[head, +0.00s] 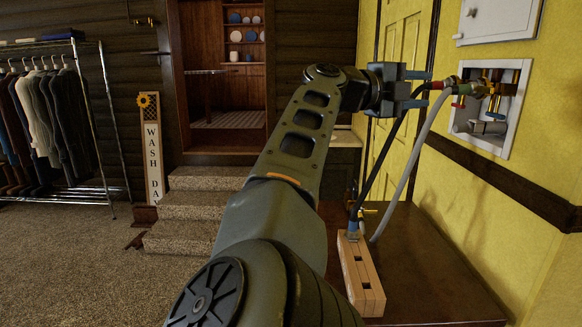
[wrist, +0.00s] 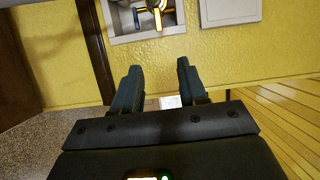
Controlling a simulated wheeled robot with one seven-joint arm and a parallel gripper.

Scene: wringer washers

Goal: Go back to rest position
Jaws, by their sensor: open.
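My gripper (head: 424,89) is raised beside the yellow wall in the head view, its two blue-grey fingers pointing right. In the wrist view the gripper (wrist: 158,68) has its fingers well apart with nothing between them. A recessed valve box (head: 504,110) is in the wall to the right, with red and blue handles and brass fittings. It also shows at the top of the wrist view (wrist: 143,22). A black hose (head: 385,150) and a grey hose (head: 410,160) hang from near the box. The fingertips overlap the hose ends in the head view; I cannot tell whether they touch.
A light wooden block with square holes (head: 362,282) stands on a dark brown tabletop (head: 430,260) below the arm. A clothes rack (head: 100,120), carpeted steps (head: 190,208) and a wash-day sign (head: 153,160) are at left. Open carpet (head: 70,260) lies at front left.

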